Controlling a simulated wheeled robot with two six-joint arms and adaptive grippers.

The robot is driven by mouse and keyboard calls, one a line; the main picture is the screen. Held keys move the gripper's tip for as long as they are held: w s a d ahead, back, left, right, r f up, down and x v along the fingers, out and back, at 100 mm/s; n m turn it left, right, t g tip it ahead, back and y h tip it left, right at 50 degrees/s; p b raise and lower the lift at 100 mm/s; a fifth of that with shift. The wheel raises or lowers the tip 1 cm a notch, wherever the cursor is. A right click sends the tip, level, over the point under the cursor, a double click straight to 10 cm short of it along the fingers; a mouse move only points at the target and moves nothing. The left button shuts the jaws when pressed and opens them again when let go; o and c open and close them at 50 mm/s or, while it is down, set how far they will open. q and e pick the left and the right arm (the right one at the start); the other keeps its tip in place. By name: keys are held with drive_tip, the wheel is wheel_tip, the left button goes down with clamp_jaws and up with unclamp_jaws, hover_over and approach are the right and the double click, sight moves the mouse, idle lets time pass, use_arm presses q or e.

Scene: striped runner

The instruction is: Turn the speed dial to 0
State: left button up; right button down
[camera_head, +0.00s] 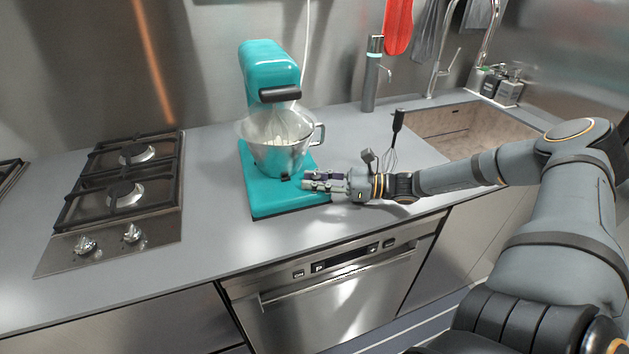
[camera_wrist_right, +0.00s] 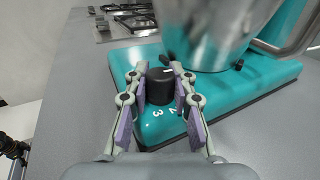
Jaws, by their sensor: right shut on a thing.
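The teal stand mixer (camera_head: 268,66) stands on the counter with its steel bowl (camera_head: 262,153) over the teal base (camera_head: 262,196). The black round speed dial (camera_wrist_right: 159,88) rises from the base in the right wrist view. It has a white mark on top, on its far side, and the white figures 3 and 2 show on the base at its near side; I cannot make out a 0. My right gripper (camera_wrist_right: 158,72) is shut on the dial, one finger at each side. In the head view my right gripper (camera_head: 308,181) hides the dial. My left gripper is not in view.
A gas hob (camera_head: 126,193) with two knobs lies to the left. A whisk (camera_head: 391,150) stands behind my right wrist, near the sink (camera_head: 445,143). A grey-teal cylinder (camera_head: 371,78) stands by the back wall. The counter between hob and mixer is clear.

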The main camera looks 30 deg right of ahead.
drive_tip(key=c, duration=1.1)
unclamp_jaws()
drive_tip(key=shift+d, duration=0.1)
